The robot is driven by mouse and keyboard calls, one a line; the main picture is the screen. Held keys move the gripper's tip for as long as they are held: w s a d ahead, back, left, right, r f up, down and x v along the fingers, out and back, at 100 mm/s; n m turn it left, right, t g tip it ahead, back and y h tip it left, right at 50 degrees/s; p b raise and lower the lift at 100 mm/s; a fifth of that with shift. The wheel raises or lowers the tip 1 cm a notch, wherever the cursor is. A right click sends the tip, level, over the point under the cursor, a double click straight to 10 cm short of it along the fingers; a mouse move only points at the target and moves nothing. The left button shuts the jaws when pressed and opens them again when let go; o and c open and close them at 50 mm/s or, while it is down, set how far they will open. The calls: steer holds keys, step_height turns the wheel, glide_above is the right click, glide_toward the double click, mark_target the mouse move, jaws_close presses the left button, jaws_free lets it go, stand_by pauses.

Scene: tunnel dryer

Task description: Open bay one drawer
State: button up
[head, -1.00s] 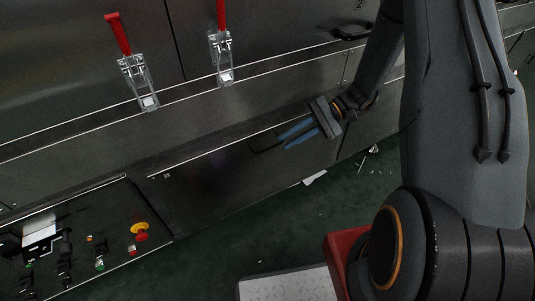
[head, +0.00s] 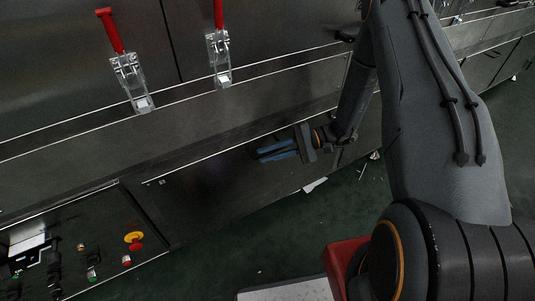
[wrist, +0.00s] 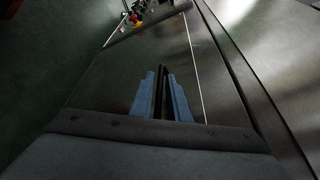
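The dark lower drawer front (head: 205,195) runs along the machine to the right of the control panel and looks closed. Its dark handle (head: 254,149) shows just past my fingertips, mostly hidden by my gripper. My gripper (head: 262,154) is at the handle, its two blue fingers apart with a narrow gap between them. In the wrist view, my gripper (wrist: 161,75) has a dark bar (wrist: 162,90), apparently the handle, between its fingers. The drawer front (wrist: 110,80) spreads out around it. I cannot tell whether the fingers touch the bar.
The control panel (head: 75,245) with a red and yellow emergency stop (head: 134,240) lies at the lower left. Two red-handled clamps (head: 130,80) (head: 219,55) stand on the ledge above. The green floor (head: 230,245) is mostly open, with white scraps (head: 315,185) near the machine.

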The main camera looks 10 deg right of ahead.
steer(key=shift+a, duration=0.2)
steer(key=shift+c, duration=0.4)
jaws_close()
stand_by(1.0)
